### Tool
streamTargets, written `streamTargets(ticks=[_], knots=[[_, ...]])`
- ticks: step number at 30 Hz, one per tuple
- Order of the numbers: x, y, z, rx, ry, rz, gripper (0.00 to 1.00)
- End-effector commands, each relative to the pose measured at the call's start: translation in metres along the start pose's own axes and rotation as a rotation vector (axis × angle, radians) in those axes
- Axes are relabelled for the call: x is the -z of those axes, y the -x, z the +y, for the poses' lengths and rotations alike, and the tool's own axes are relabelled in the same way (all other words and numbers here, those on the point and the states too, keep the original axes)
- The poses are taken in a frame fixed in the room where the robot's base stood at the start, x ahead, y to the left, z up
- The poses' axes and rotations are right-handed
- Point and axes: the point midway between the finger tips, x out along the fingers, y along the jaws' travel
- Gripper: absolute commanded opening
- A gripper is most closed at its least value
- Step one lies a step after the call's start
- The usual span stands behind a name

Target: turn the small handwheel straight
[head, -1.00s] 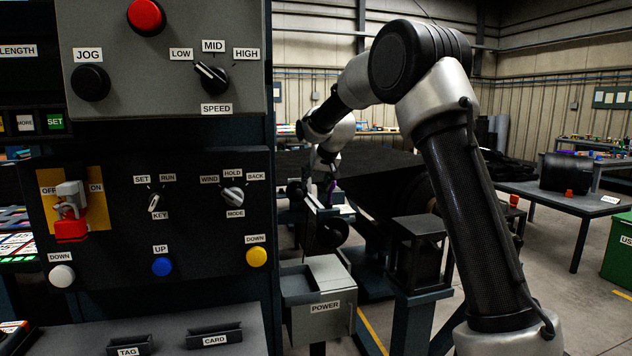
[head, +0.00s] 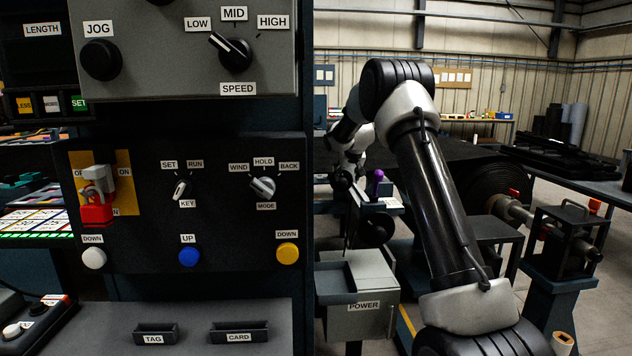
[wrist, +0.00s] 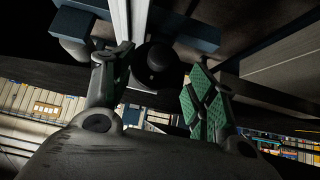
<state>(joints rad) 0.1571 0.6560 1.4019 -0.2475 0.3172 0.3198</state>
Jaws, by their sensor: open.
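In the wrist view my gripper (wrist: 160,64) is open, its green-padded fingers apart. A dark round part with a small centre boss (wrist: 155,60) shows between and beyond the fingers; it may be the small handwheel, but I cannot be sure. I cannot tell its angle or whether a finger touches it. In the head view my arm reaches away to the machine behind the control panel, and its far end is small and dark there. A dark disc (head: 376,229) stands below that end, above the POWER box. A purple knob-like piece (head: 377,184) is beside my arm's end.
The control panel (head: 225,225) with switches and buttons fills the left. The grey POWER box (head: 358,290) stands right of it. A dark roll (head: 485,190) on a shaft and a bench (head: 560,150) are at the right. Bare floor shows at far right.

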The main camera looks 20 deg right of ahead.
Motion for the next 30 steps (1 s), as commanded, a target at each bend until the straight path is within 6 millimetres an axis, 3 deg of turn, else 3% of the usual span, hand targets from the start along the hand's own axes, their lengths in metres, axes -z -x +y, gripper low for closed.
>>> streamTargets(ticks=[3, 16, 27, 28, 30], knots=[[0.002, -0.013, 0.012, -0.011, -0.004, 0.007, 0.58], [0.002, -0.077, 0.012, -0.01, -0.004, 0.006, 0.58], [0.002, -0.086, 0.011, -0.01, -0.003, 0.007, 0.58], [0.002, -0.086, 0.011, -0.01, -0.003, 0.007, 0.56], [0.002, -0.086, 0.011, -0.01, -0.003, 0.007, 0.43]])
